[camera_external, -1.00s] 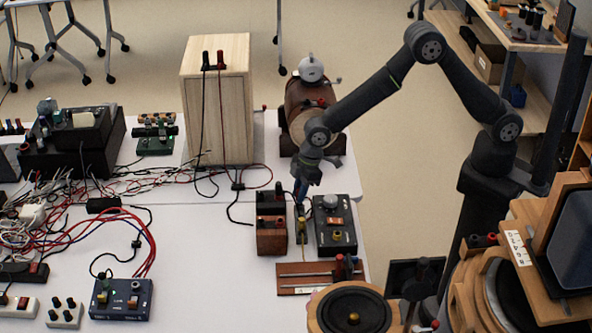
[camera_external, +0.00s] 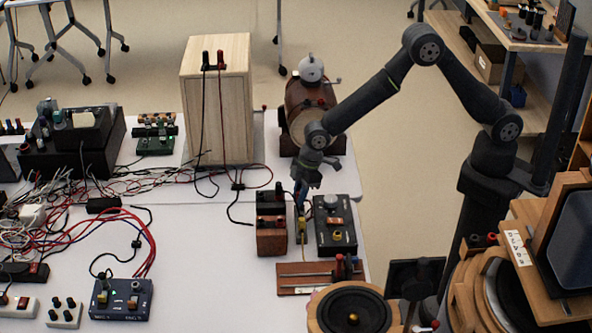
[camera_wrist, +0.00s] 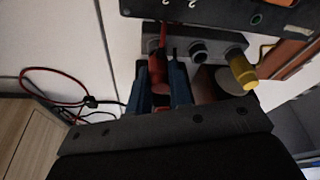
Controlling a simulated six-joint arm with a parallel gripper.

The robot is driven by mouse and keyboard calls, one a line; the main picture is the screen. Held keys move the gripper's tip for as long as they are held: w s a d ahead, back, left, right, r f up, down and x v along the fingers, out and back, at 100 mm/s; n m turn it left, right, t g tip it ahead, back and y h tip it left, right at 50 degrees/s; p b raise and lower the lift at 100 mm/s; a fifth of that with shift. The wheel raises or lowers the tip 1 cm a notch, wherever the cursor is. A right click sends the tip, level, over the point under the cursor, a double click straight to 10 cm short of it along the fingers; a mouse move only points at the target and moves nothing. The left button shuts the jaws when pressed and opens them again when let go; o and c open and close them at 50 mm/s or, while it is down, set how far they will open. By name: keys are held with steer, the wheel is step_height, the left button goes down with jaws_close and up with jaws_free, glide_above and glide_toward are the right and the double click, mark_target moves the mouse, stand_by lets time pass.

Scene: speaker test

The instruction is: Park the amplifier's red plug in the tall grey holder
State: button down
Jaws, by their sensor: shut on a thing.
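My gripper (camera_external: 301,194) points down over the right part of the white table. In the wrist view its blue fingers (camera_wrist: 161,82) are shut on a red plug (camera_wrist: 157,69). The grey holder (camera_wrist: 221,42) is a narrow block with a row of round sockets, right by the fingertips. A yellow plug (camera_wrist: 242,72) stands at its near right end and also shows in the external view (camera_external: 302,226). The red plug overlaps the holder's left end in the picture. I cannot tell whether it is inside a socket. The plug's tip is hidden.
A reddish wooden box (camera_external: 271,242) stands left of the holder and a black box with knobs (camera_external: 336,238) right of it. A brown slotted board (camera_external: 295,287) lies in front. A tall wooden speaker cabinet (camera_external: 228,110) stands behind. Tangled cables (camera_external: 70,205) cover the left.

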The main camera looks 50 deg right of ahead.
steer(key=shift+f, duration=0.35)
stand_by(0.7)
steer(key=c, duration=1.2)
jaws_free()
steer(key=shift+c, duration=0.2)
steer(key=shift+r, duration=3.75)
step_height(320, 180, down, 8)
steer(key=shift+r, duration=0.25)
steer(key=shift+r, duration=0.1)
